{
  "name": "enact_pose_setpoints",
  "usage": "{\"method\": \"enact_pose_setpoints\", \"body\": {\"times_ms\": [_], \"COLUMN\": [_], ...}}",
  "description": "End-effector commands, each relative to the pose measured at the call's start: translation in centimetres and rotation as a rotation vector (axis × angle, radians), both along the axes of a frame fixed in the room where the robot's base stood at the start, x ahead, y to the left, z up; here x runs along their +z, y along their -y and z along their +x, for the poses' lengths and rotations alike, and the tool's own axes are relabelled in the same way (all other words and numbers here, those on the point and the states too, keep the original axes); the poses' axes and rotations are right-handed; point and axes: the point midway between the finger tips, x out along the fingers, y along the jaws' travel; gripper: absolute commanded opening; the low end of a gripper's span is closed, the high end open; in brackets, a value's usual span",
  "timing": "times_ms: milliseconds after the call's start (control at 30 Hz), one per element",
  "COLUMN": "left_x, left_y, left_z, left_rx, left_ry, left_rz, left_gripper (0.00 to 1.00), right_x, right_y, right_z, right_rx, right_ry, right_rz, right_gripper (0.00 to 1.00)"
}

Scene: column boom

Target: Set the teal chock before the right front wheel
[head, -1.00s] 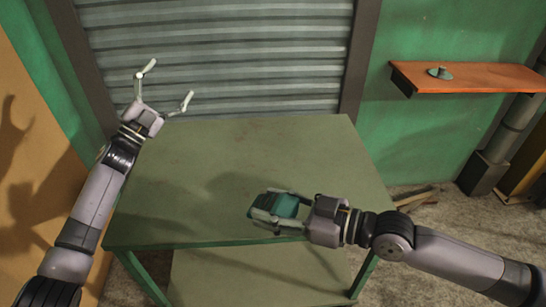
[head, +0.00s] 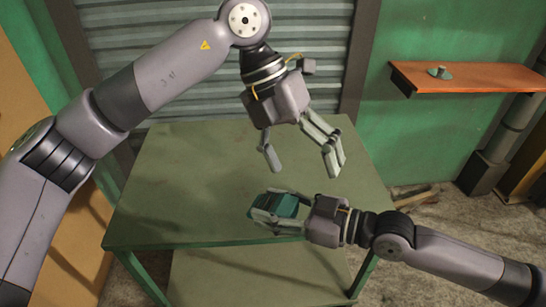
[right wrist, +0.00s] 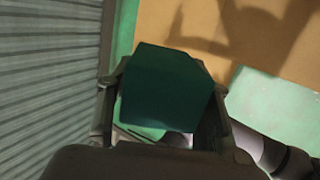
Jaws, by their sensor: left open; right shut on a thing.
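The teal chock (head: 282,206) is a dark teal block near the front right part of the green table. My right gripper (head: 262,209) is shut on it, with one finger on each side. In the right wrist view the chock (right wrist: 165,88) fills the space between the fingers. I cannot tell whether it touches the tabletop or hangs just above it. My left gripper (head: 303,166) is open and empty, pointing down above the table, behind the chock and a little to its right. No wheel shows in either view.
The green table (head: 180,185) is otherwise bare, with free room to the left. A grey roller shutter (head: 130,50) stands behind it. An orange shelf (head: 475,77) on the right wall holds a small teal item (head: 440,73). Wood pieces (head: 415,197) lie on the floor at right.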

Motion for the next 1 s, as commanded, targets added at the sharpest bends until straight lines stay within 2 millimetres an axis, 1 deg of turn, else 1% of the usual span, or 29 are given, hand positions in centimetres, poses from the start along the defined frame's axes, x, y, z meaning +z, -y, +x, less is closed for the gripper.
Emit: {"method": "enact_pose_setpoints", "body": {"times_ms": [33, 100, 200, 333, 433, 567, 800, 1000], "left_x": [-0.2, -0.5, -0.6, -0.8, -1.6, -3.7, -8.4, -11.2], "left_y": [-0.9, -2.2, -3.7, -4.5, -4.7, -4.6, -4.6, -4.6], "left_z": [0.1, 0.4, 0.9, 1.2, 1.2, 1.2, 1.1, 1.2], "left_rx": [0.008, 0.028, 0.056, 0.076, 0.079, 0.078, 0.078, 0.078], "left_ry": [0.059, 0.123, 0.189, 0.228, 0.232, 0.227, 0.226, 0.226], "left_rz": [0.101, 0.22, 0.332, 0.397, 0.406, 0.404, 0.402, 0.4], "left_gripper": [0.85, 0.85, 0.85, 0.85, 0.85, 0.85, 0.85, 0.85], "right_x": [0.1, 0.1, 0.1, 0.1, 0.1, 0.1, 0.1, 0.1], "right_y": [0.0, 0.0, 0.0, 0.0, 0.0, 0.0, 0.0, 0.0], "right_z": [0.0, 0.0, 0.0, 0.0, 0.0, 0.0, 0.0, 0.0], "right_rx": [0.0, 0.0, 0.0, 0.0, 0.0, 0.0, 0.0, 0.0], "right_ry": [0.002, 0.001, 0.002, 0.002, 0.001, 0.001, 0.001, 0.002], "right_rz": [0.001, 0.002, 0.001, 0.001, 0.002, 0.002, 0.002, 0.001], "right_gripper": [0.13, 0.13, 0.13, 0.13, 0.13, 0.13, 0.13, 0.13]}}
